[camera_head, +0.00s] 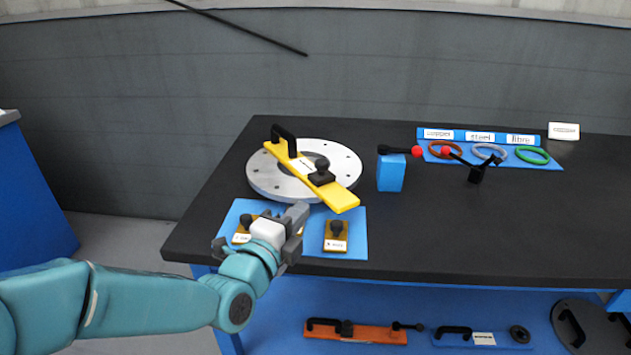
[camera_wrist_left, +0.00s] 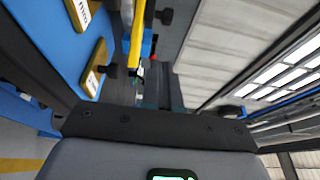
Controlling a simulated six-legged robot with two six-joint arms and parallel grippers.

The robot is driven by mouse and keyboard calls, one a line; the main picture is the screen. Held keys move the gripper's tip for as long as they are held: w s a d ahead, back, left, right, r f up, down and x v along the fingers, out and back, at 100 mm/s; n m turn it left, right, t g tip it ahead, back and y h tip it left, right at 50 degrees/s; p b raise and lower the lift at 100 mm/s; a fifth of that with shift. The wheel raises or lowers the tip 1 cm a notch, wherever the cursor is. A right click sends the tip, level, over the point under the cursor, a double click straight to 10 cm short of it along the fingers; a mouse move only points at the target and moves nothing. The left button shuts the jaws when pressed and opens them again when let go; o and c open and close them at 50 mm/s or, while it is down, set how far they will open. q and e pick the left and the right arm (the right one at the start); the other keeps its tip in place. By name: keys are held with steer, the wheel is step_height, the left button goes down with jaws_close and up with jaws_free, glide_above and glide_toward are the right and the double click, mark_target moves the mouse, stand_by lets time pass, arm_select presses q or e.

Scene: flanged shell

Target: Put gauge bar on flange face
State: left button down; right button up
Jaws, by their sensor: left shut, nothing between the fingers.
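The yellow gauge bar (camera_head: 338,195) lies across the round grey flange face (camera_head: 347,160), running from back left to front right. Its front right end overhangs the rim. A black handle stands at its back end and a black knob on its front half. In the left wrist view the yellow bar (camera_wrist_left: 137,40) shows edge-on near the top. My left gripper (camera_head: 298,218) is shut and empty, in front of the flange above the blue mat, apart from the bar. My right gripper is in neither view.
Two brass blocks with black knobs, one here (camera_head: 336,238), sit on the blue mat (camera_head: 355,215). A blue block (camera_head: 391,173) with a red-tipped lever stands right of the flange. Coloured rings lie on a blue mat (camera_head: 550,163) farther right. The table's front middle is clear.

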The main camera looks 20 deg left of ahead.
mark_target(308, 188)
arm_select(q)
steer(key=shift+w+a, duration=0.3)
steer(key=shift+w, duration=1.75)
steer(key=shift+w+a, duration=0.3)
steer(key=shift+w, duration=1.75)
steer(key=shift+w+a, duration=0.3)
steer(key=shift+w, duration=1.75)
steer(key=shift+f, duration=0.1)
steer(key=w+a+b, duration=0.2)
steer(key=w, duration=0.1)
steer(key=shift+a+f+b, duration=0.1)
steer(key=shift+a+b, duration=0.2)
steer(key=shift+w+a, duration=0.1)
steer(key=shift+r, duration=0.2)
steer(key=shift+f, duration=0.1)
